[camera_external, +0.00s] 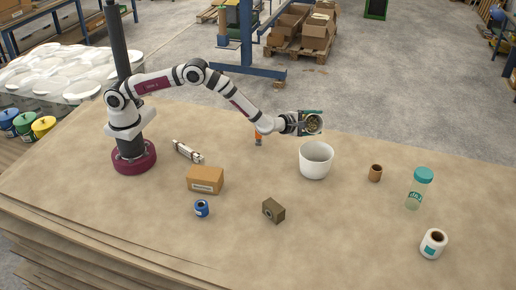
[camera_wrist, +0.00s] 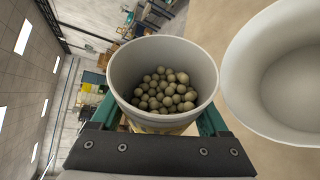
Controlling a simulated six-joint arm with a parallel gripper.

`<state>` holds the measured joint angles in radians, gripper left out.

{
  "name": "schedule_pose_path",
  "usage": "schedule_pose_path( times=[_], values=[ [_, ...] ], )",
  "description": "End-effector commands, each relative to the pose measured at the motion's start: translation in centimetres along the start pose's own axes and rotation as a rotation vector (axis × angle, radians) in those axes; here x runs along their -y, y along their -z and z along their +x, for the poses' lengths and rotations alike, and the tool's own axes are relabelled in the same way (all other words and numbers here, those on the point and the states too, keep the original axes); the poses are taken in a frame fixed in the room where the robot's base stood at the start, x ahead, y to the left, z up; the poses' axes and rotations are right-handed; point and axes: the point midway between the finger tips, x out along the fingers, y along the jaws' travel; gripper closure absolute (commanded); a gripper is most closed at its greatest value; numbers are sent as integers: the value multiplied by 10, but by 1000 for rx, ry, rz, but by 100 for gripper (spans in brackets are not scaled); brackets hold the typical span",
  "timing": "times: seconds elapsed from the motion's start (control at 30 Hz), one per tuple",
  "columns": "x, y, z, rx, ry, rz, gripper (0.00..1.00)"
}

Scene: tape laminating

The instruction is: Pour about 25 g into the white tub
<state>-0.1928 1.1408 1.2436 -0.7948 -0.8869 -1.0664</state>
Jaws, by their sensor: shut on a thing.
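The white tub (camera_external: 316,165) stands upright on the table, right of centre. In the wrist view the tub (camera_wrist: 285,85) is at the right, and the visible part of its inside is bare. My gripper (camera_external: 309,122) is shut on a pale cup (camera_wrist: 125,75), with a teal finger on each side of it. The cup holds many small beige balls (camera_wrist: 165,90), all inside its rim. The cup is just above the tub's back rim in the external view, apart from it. The balls also show through its mouth there (camera_external: 314,124); its exact tilt is hard to tell.
A cardboard box (camera_external: 205,180), a blue roll (camera_external: 201,208) and an olive block (camera_external: 273,210) are left of the tub. A small orange item (camera_external: 258,137) stands behind.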

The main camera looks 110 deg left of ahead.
Motion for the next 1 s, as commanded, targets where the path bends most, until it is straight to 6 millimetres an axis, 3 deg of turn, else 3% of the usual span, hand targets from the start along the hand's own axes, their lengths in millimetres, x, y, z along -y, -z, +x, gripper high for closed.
schedule_pose_path(
  times=[1.0],
  values=[
    [-5, -3, -2, -17, -45, 111, 82]
  ],
)
